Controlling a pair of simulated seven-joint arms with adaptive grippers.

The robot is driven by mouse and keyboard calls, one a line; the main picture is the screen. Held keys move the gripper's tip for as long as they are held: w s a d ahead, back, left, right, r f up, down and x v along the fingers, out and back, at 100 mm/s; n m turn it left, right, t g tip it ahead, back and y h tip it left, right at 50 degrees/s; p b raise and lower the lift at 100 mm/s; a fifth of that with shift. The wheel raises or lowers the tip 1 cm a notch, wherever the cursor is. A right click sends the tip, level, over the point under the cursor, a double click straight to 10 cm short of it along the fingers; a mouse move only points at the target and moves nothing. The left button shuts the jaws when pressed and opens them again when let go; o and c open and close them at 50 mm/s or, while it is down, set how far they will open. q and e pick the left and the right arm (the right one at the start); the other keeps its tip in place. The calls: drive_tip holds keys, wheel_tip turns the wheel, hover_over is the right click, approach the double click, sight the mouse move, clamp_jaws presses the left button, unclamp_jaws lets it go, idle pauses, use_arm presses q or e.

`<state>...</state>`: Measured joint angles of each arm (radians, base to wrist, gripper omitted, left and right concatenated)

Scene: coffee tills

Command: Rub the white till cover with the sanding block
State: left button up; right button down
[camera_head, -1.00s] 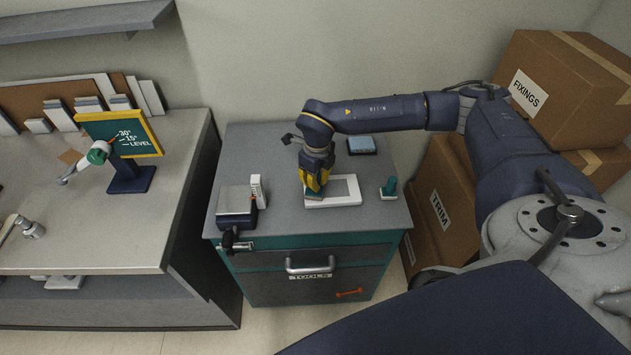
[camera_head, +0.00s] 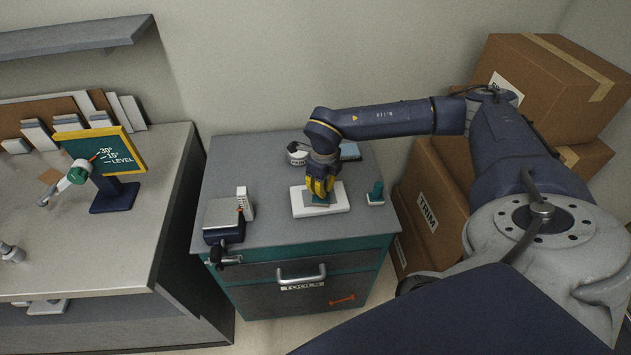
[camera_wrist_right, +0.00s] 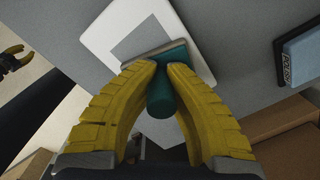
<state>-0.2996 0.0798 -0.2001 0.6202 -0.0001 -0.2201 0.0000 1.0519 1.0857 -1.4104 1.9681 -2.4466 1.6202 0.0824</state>
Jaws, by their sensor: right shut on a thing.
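The white till cover (camera_head: 339,201), a flat plate with a grey patch, lies on the grey cabinet top; it also shows in the right wrist view (camera_wrist_right: 103,38). My right gripper (camera_head: 320,192) points down over the middle of the cover. Its yellow fingers are shut on the teal handle of the sanding block (camera_wrist_right: 160,95). The block's flat base sits over the grey patch and appears to touch it; its underside is hidden. At the left edge of the right wrist view, my left gripper (camera_wrist_right: 12,58) shows small, with its yellow fingers apart and nothing between them.
A blue pad (camera_head: 350,151) lies behind. A vise-like device (camera_head: 224,220) stands at the cabinet's left front. Cardboard boxes (camera_head: 432,210) stack at right. A bench with a level sign (camera_head: 105,155) is at left.

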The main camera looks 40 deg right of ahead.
sight(301, 198)
drive_tip(key=shift+s+d, duration=0.4)
drive_tip(key=shift+d, duration=0.3)
drive_tip(key=shift+s+d, duration=0.35)
drive_tip(key=shift+d, duration=0.35)
drive_tip(key=shift+s+d, duration=0.4)
drive_tip(key=shift+d, duration=0.3)
drive_tip(key=shift+f, duration=0.1)
drive_tip(key=shift+w+a, duration=0.1)
drive_tip(key=shift+w+a, duration=0.45)
drive_tip(key=shift+a, duration=0.35)
drive_tip(key=shift+w+a, duration=0.4)
drive_tip(key=shift+a, duration=0.4)
drive_tip(key=shift+w+a, duration=0.3)
drive_tip(key=shift+a, duration=0.35)
drive_tip(key=shift+w+a, duration=0.3)
drive_tip(key=shift+a, duration=0.3)
drive_tip(key=shift+w+a, duration=0.3)
drive_tip(key=shift+a, duration=0.35)
drive_tip(key=shift+w+a, duration=0.35)
drive_tip(key=shift+a, duration=0.25)
drive_tip(key=shift+w+a, duration=0.35)
drive_tip(key=shift+a, duration=0.25)
drive_tip(key=shift+r, duration=3.1)
